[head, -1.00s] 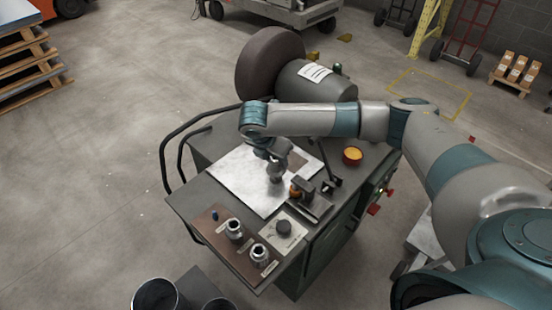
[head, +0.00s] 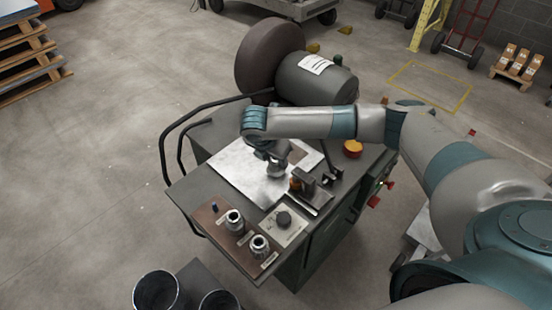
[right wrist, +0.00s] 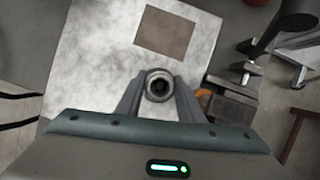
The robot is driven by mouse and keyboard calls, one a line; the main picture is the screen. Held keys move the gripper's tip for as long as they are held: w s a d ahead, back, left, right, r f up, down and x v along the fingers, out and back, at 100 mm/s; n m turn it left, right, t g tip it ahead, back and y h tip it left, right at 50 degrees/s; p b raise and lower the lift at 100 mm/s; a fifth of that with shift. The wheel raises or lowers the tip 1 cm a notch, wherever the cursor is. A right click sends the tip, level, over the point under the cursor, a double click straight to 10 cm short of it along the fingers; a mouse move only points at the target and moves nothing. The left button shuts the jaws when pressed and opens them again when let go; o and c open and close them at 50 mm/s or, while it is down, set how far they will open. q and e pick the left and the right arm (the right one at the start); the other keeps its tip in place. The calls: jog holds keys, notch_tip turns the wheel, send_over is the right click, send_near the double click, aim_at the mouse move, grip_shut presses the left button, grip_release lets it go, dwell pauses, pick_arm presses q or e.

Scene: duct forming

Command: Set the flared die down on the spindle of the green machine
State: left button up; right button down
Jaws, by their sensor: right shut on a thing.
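The green machine (head: 318,240) stands in the middle of the head view, with a pale metal sheet (head: 238,172) on its top. My right gripper (head: 276,172) is over this sheet, pointing down. In the right wrist view its two fingers (right wrist: 158,95) are shut on a round metal die (right wrist: 158,84) with a dark central hole. I take this to be the flared die; its flare cannot be made out. The spindle cannot be made out in either view. My left gripper is not in view.
A black clamp-like block (head: 305,181) is right of the gripper. A knob panel (head: 284,222) and yellow button (head: 353,148) are nearby.

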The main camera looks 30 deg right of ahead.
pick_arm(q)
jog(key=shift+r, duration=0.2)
pick_arm(e)
jog(key=shift+f, duration=0.2)
dwell(0.3)
jog(key=c, duration=1.1)
grip_release()
jog(key=shift+f, duration=0.1)
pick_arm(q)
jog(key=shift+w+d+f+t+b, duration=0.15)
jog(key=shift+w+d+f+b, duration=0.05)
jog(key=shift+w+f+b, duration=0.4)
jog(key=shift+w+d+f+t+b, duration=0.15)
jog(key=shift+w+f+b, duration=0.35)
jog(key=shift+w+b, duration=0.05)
pick_arm(e)
jog(key=v, duration=1.7)
jog(key=shift+a, duration=0.15)
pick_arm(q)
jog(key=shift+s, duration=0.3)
pick_arm(e)
jog(key=shift+s, duration=0.1)
